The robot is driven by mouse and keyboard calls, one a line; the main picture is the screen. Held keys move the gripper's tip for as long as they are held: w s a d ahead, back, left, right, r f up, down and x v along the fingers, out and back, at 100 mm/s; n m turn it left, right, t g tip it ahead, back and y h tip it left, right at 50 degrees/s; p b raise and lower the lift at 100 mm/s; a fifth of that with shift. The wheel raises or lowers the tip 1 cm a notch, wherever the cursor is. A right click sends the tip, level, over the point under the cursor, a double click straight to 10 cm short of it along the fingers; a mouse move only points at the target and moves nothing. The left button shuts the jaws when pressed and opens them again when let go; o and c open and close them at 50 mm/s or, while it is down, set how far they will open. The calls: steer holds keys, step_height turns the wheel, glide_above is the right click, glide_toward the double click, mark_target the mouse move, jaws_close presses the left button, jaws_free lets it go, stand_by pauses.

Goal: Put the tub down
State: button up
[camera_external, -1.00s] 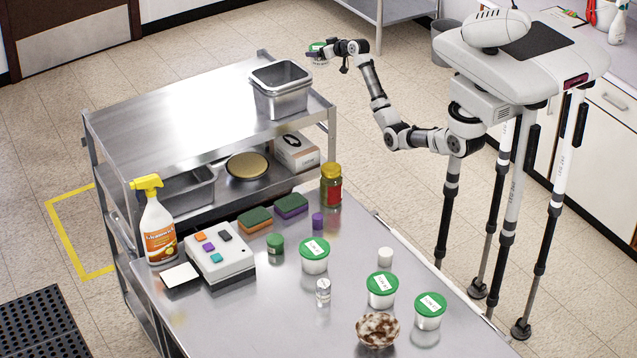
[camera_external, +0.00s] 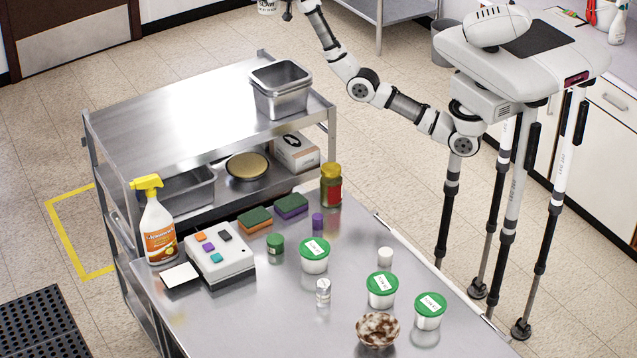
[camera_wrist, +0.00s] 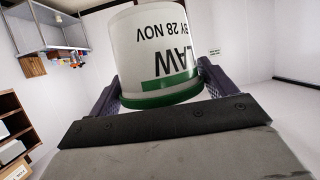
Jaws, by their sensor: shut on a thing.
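My gripper (camera_wrist: 160,90) is shut on a white tub (camera_wrist: 158,48) with a green rim or lid and dark lettering, partly readable as "LAW" and "BY 28 NOV". In the wrist view the lettering is upside down and a finger shows on each side of the tub. In the external view the held tub (camera_external: 267,6) is at the top edge, largely cut off, raised beyond the steel cart. Three similar green-lidded tubs, one at the middle (camera_external: 314,262) and two nearer (camera_external: 382,296) (camera_external: 429,318), stand on the steel table (camera_external: 270,335).
The cart's top shelf (camera_external: 185,115) is mostly bare, with a steel pan (camera_external: 281,98) at its right end. The table also holds a spray bottle (camera_external: 159,230), a button box (camera_external: 220,262), sponges (camera_external: 290,204), a jar (camera_external: 331,190) and a brown-and-white bowl (camera_external: 377,330).

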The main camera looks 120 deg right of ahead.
steer(key=w+a+f, duration=0.3)
steer(key=w+a, duration=0.5)
steer(key=w, duration=0.4)
steer(key=p, duration=0.1)
glide_above(244, 127)
steer(key=shift+m+g, duration=0.3)
steer(key=shift+g, duration=0.1)
steer(key=shift+d+f, duration=0.1)
steer(key=shift+f, duration=12.1)
steer(key=o, duration=1.1)
steer(key=shift+r, duration=0.2)
steer(key=shift+v, duration=2.75)
